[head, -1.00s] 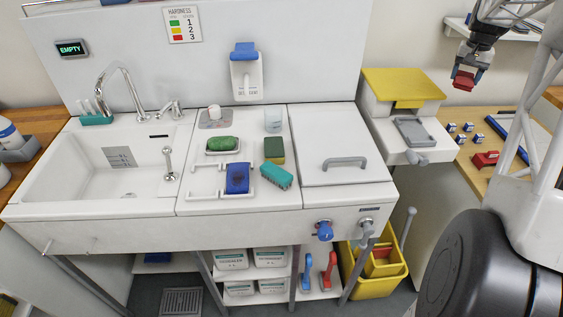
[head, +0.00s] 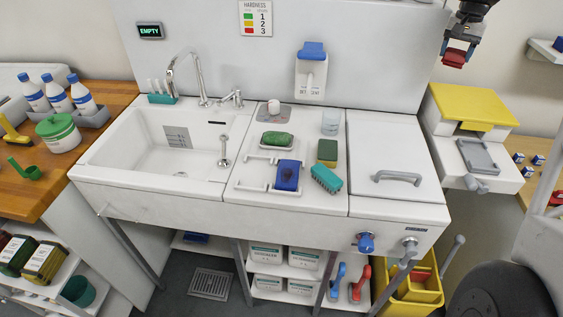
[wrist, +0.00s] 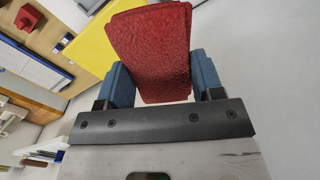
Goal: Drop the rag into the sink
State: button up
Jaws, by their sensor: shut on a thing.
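My gripper (head: 457,50) is at the upper right of the head view, in front of the back wall, above and to the right of the sink unit. It is shut on a red folded rag (head: 453,59). In the wrist view the rag (wrist: 152,50) has a wrinkled surface and layered edges, and sits between the two blue fingers. The white sink (head: 150,145) is at the left of the unit, far to the left of my gripper. Its basin looks empty apart from a grey plate and a drain fitting.
Between gripper and sink lie a blue pad (head: 287,175), a green soap (head: 277,138), a sponge (head: 327,150) and a teal brush (head: 326,178). A curved tap (head: 190,75) rises behind the basin. A yellow-topped dispenser (head: 470,105) stands below my gripper.

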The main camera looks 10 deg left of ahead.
jog(key=a+r+n, duration=0.1)
jog(key=a+r, duration=0.2)
jog(key=a, duration=0.8)
jog(key=a+r, duration=0.3)
jog(key=a, duration=0.7)
jog(key=a+r+n, duration=0.1)
jog(key=a+r, duration=0.2)
jog(key=a, duration=0.8)
jog(key=s+a+f+n, duration=0.1)
jog(key=s+a+n, duration=0.1)
jog(key=a, duration=2)
jog(key=s+a+f+n, duration=0.2)
jog(key=a, duration=1.9)
jog(key=s+a+f+n, duration=0.1)
jog(key=s+a+f, duration=0.25)
jog(key=a, duration=0.25)
jog(key=s+a+f, duration=0.2)
jog(key=a+f, duration=0.3)
jog(key=a, duration=0.2)
jog(key=s+d+f+m, duration=0.1)
jog(key=s+f, duration=0.4)
jog(key=f, duration=0.7)
jog(key=s+d+f+m, duration=0.1)
jog(key=s+f, duration=0.5)
jog(key=f, duration=0.7)
jog(key=shift+s+d+f, duration=0.15)
jog(key=shift+d+f, duration=0.15)
jog(key=shift+d, duration=0.35)
jog(key=shift+f, duration=0.1)
